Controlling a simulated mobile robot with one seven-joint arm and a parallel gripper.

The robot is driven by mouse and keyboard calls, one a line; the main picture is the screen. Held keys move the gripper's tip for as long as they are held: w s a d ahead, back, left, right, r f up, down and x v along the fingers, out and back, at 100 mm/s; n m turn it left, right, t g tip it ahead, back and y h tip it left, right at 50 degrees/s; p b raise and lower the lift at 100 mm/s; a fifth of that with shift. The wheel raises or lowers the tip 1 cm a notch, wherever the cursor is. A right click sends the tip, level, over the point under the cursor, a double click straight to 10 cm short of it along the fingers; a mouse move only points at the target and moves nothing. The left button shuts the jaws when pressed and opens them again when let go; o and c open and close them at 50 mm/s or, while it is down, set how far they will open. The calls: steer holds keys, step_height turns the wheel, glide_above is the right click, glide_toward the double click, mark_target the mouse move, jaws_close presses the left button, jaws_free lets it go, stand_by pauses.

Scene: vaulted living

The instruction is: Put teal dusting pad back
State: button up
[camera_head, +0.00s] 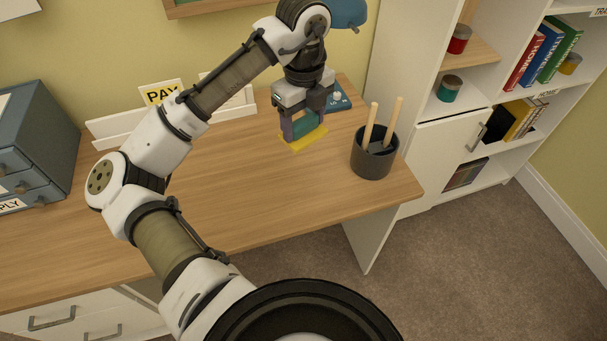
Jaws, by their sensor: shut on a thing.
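My gripper (303,122) is above the right part of the wooden desk (235,190), pointing down. It is shut on the teal dusting pad (305,123), which has a teal body and a yellow underside. The fingers cover the pad's sides. I cannot tell whether its yellow underside touches the desk or hangs just above it.
A dark cup (371,163) with two wooden handles stands close right of the pad. A blue base (339,101) is behind the gripper. A white letter holder (118,128) and grey-blue drawer unit (40,150) are left. A white shelf (445,150) stands right. The desk's middle is clear.

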step_height(320, 180, down, 19)
steer(key=shift+s+p, duration=0.1)
steer(key=shift+p, duration=1.05)
steer(key=shift+f, duration=0.2)
steer(key=o, duration=1)
steer(key=shift+c, duration=0.2)
steer(key=shift+r, duration=0.1)
